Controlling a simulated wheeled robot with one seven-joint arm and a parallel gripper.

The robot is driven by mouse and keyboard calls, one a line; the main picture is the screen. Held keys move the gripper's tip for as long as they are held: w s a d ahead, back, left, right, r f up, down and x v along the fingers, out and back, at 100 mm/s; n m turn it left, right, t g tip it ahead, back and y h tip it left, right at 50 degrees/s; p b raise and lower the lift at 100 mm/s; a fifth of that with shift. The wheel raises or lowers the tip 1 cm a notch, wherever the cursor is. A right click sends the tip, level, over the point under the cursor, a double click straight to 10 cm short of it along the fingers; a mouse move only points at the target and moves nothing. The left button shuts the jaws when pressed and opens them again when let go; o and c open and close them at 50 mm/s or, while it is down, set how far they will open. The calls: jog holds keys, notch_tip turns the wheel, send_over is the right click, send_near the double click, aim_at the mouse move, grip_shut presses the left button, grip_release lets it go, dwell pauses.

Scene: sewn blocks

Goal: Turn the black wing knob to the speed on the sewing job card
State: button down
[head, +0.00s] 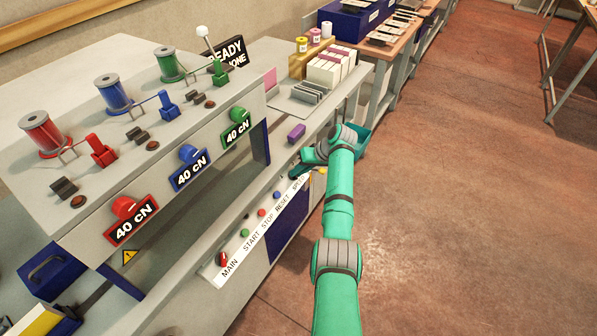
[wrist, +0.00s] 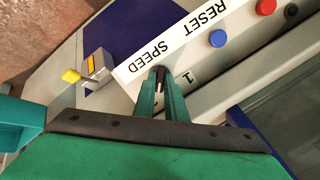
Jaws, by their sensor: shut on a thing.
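My gripper (wrist: 161,80) is at the SPEED label (wrist: 146,66) on the white control strip (head: 240,243). Its two teal fingers are shut on the black wing knob (wrist: 160,71), of which only a small dark part shows between the fingertips. A dial number 1 (wrist: 189,77) shows beside the fingers in the wrist view; the other dial marks and the knob's pointing direction are hidden. In the head view my gripper (head: 303,166) is at the far end of the strip, and the arm hides the knob. I cannot make out a sewing job card to read.
The strip also carries a red MAIN switch (head: 223,259), a green button (head: 244,232), a red button (head: 261,212) and a blue button (head: 276,195). Red, blue and green thread spools stand on the machine.

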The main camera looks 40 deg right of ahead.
jog(key=shift+d+r+m, duration=0.1)
jog(key=shift+r+m, duration=0.05)
jog(key=shift+m, duration=0.15)
dwell(0.4)
jog(key=c, duration=1.8)
grip_release()
jog(key=v, duration=1)
jog(key=shift+s+d+r, duration=0.15)
jog(key=shift+s+r, duration=0.05)
jog(key=shift+r, duration=0.05)
jog(key=shift+f, duration=0.1)
